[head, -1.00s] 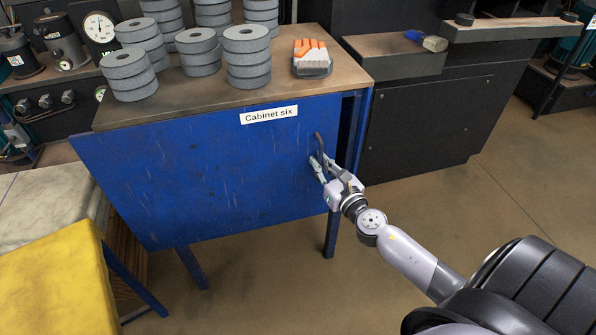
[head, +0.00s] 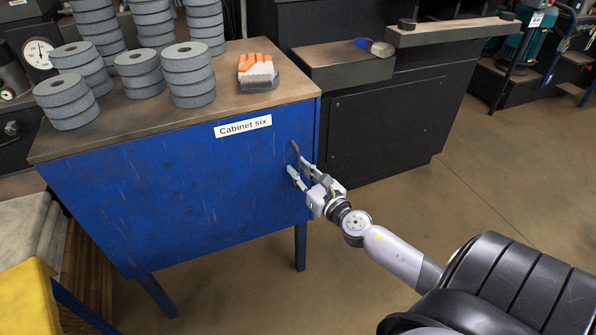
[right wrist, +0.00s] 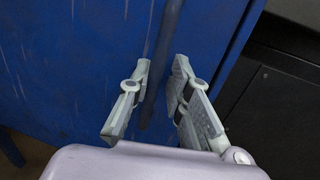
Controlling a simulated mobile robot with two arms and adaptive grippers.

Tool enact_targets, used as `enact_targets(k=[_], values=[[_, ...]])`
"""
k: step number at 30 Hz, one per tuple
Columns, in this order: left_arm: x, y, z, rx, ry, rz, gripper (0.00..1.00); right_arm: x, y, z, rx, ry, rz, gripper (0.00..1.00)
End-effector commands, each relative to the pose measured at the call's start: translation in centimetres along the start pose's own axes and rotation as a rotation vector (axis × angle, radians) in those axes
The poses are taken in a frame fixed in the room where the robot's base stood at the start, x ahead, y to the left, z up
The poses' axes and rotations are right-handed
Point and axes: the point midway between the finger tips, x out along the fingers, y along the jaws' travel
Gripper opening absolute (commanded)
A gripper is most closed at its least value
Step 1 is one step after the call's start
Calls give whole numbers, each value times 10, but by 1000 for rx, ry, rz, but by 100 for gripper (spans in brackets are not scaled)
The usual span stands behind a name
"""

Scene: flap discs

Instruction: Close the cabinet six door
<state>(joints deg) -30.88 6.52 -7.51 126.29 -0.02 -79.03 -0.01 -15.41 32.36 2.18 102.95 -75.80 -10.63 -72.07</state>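Cabinet six (head: 85,143) is a blue cabinet on legs with a white name label. Its blue door (head: 190,190) fills the front, and the door's right edge looks about flush with the cabinet's side in the head view. A dark bar handle (head: 295,150) is near that edge. My right gripper (head: 298,172) is at the handle. In the right wrist view, the fingers (right wrist: 158,90) are apart on either side of the bar handle (right wrist: 162,60), with visible gaps. My left gripper is not in view.
A black cabinet (head: 385,125) is to the right. A yellow-topped piece (head: 25,300) is at lower left. The floor in front is open.

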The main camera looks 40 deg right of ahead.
Motion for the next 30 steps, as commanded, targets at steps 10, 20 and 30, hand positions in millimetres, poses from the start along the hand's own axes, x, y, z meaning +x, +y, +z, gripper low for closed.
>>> enact_targets(k=[10, 20, 30], values=[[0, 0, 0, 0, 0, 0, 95, 0, 1, 0, 0, 0, 2, 30], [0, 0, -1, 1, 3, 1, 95, -21, 2, -2, 3, 3, 3, 30], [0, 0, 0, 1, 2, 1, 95, -81, 1, -1, -6, 6, 5, 30]])
